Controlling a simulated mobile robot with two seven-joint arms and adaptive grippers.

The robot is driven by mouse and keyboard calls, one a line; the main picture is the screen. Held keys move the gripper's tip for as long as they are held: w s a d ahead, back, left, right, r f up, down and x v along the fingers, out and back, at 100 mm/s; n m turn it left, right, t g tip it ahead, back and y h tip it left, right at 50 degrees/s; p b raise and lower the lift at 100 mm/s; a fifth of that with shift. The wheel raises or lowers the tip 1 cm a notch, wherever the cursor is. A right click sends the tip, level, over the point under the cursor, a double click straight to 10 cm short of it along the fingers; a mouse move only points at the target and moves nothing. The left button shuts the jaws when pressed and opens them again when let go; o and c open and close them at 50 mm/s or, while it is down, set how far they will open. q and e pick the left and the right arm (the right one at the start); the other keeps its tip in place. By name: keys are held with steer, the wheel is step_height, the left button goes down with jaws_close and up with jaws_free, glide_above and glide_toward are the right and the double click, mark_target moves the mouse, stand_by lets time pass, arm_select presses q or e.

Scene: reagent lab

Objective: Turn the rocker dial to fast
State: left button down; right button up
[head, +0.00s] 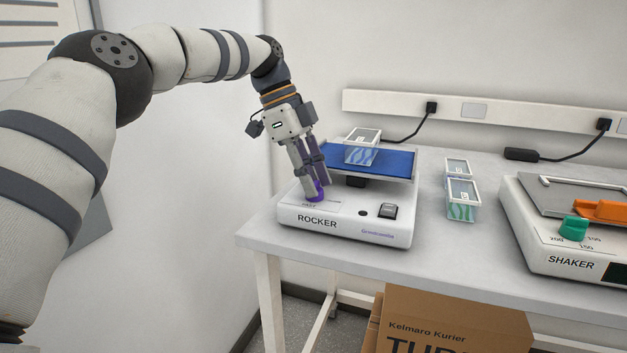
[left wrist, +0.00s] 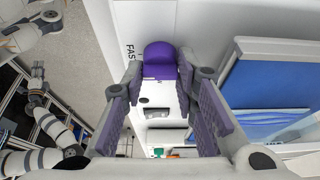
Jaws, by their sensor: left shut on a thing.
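The white rocker (head: 345,225) stands at the left end of the bench, with a blue tilted platform on top. Its purple dial (left wrist: 160,56) shows in the left wrist view between my fingertips, with the word FAST printed beside it. In the head view the dial is mostly hidden by the fingers. My left gripper (head: 314,194) points down at the rocker's front left corner and is shut on the dial; its purple-padded fingers also show in the left wrist view (left wrist: 157,78). Which way the dial points is hard to tell. My right gripper is not in view.
A clear box (head: 363,148) sits on the blue platform (head: 385,162). Two more clear boxes (head: 461,198) stand on the bench right of the rocker. A shaker (head: 570,258) with a green dial is at the far right. A black switch (head: 388,212) is on the rocker's front right.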

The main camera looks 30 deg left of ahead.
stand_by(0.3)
arm_select(q)
steer(key=c, duration=1.3)
jaws_free()
